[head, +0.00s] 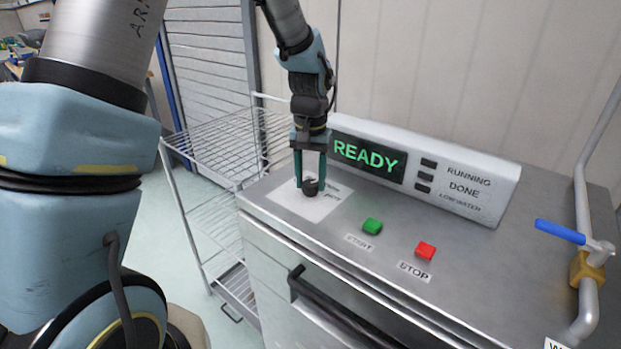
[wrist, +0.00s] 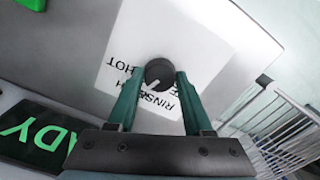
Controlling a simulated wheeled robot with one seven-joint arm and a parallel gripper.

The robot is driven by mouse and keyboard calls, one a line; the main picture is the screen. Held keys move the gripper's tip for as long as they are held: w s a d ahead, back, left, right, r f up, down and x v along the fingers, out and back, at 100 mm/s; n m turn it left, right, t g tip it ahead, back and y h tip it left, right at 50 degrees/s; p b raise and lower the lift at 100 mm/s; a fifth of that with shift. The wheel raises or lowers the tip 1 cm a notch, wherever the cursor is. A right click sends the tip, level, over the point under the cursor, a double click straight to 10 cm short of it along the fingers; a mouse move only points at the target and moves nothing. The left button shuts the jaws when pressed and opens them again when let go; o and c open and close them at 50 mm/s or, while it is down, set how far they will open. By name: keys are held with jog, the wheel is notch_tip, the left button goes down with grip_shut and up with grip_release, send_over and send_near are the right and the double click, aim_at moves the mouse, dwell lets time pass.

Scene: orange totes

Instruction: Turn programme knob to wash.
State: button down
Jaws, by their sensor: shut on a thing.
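The programme knob (head: 310,187) is a small dark round knob on a white label plate (head: 291,206) at the left of the machine's steel top. In the wrist view the knob (wrist: 159,73) sits between my gripper's green fingers, with a light pointer mark on its lower part. My gripper (head: 311,181) points down over the plate and is shut on the knob. Label words, partly hidden by the fingers and knob, include RINSE and HOT. I cannot read clearly which word the pointer faces.
A display reading READY (head: 366,157) stands behind the knob. A green start button (head: 372,226) and a red stop button (head: 425,251) lie to the right. A blue-handled valve (head: 560,232) is at the far right. A wire rack (head: 215,140) stands left of the machine.

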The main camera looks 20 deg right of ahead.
aim_at(310, 183)
dwell(0.5)
jog(key=shift+c, duration=1.5)
grip_release()
jog(key=shift+r, duration=0.1)
notch_tip(310, 183, up, 11)
jog(key=b, duration=0.2)
jog(key=shift+f, duration=0.2)
jog(key=s+a+f+n, duration=0.1)
jog(key=a+f+n, duration=0.1)
jog(key=a, duration=0.8)
jog(key=s+a+f+n+t, duration=0.1)
jog(key=a+f+n, duration=0.1)
jog(key=a, duration=0.8)
jog(key=s+a+f+n, duration=0.2)
jog(key=a+f, duration=0.2)
jog(key=a, duration=0.6)
jog(key=shift+a+t, duration=0.2)
jog(key=shift+t, duration=0.1)
